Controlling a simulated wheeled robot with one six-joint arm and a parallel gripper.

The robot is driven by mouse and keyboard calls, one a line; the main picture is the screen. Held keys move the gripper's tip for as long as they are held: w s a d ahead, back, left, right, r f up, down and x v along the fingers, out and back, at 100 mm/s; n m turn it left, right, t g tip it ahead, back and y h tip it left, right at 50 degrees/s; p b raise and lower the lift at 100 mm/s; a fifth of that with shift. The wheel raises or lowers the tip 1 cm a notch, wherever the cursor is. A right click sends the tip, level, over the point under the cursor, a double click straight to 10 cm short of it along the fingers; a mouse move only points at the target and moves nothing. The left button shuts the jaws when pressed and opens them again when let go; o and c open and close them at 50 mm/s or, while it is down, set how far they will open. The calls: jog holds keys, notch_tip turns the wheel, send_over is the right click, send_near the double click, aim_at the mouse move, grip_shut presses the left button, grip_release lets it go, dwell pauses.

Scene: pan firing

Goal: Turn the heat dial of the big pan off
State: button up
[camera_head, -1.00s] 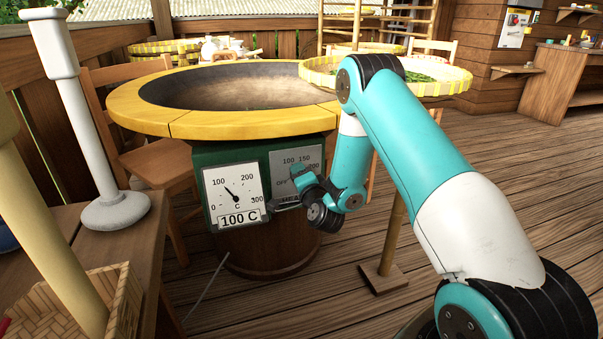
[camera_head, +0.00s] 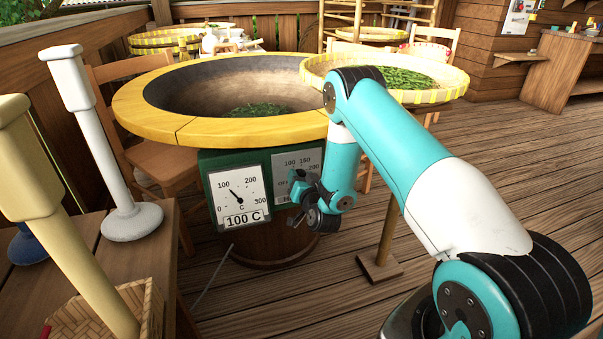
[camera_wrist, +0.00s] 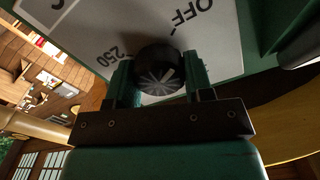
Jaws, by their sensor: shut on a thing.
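The big pan (camera_head: 150,115) has a wide yellow rim and a dark bowl with green leaves (camera_head: 256,110) inside. On its green base is a gauge (camera_head: 238,195) reading 100 C, and to the right a grey dial plate (camera_head: 312,163) marked with temperatures. My gripper (camera_head: 300,195) is at this plate and hides the dial in the head view. In the wrist view, the round black heat dial (camera_wrist: 158,66) sits between the two fingers of my gripper (camera_wrist: 159,76), which are shut on it. OFF and 250 show on the plate beyond. Where the dial points is unclear.
A yellow-rimmed basket of leaves (camera_head: 425,76) on a stand is right of the pan, behind my arm. A wooden table (camera_head: 75,245) with white and cream tools is at the left. Wooden chairs stand behind. The floor at the right is open.

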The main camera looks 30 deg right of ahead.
jog(key=shift+a+f+n, duration=0.15)
jog(key=shift+a+n, duration=0.05)
jog(key=shift+n, duration=0.4)
jog(key=shift+p, duration=0.3)
jog(key=o, duration=0.9)
jog(key=shift+d, duration=0.1)
jog(key=shift+s, duration=0.15)
